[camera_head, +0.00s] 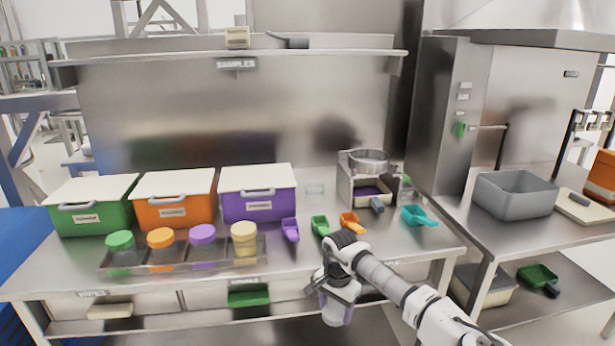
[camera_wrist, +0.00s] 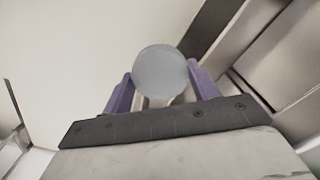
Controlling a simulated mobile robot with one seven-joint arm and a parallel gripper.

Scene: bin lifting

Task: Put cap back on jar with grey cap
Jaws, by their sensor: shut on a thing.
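My gripper (camera_head: 336,296) hangs in front of the table's front edge, at the lower middle of the head view. It is shut on a pale, translucent, cylinder-like thing (camera_head: 335,316), which hangs below it. In the wrist view a round grey disc, the grey cap (camera_wrist: 160,70), sits between the two purple fingers of my gripper (camera_wrist: 160,82). I cannot tell whether a jar is joined to this cap.
A divided tray (camera_head: 180,262) holds jars with green, orange, purple and yellow caps. Green (camera_head: 95,205), orange (camera_head: 174,199) and purple (camera_head: 258,196) bins stand behind it. Several scoops lie to the right, near a metal device (camera_head: 366,180). A grey bin (camera_head: 514,194) stands on the right counter.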

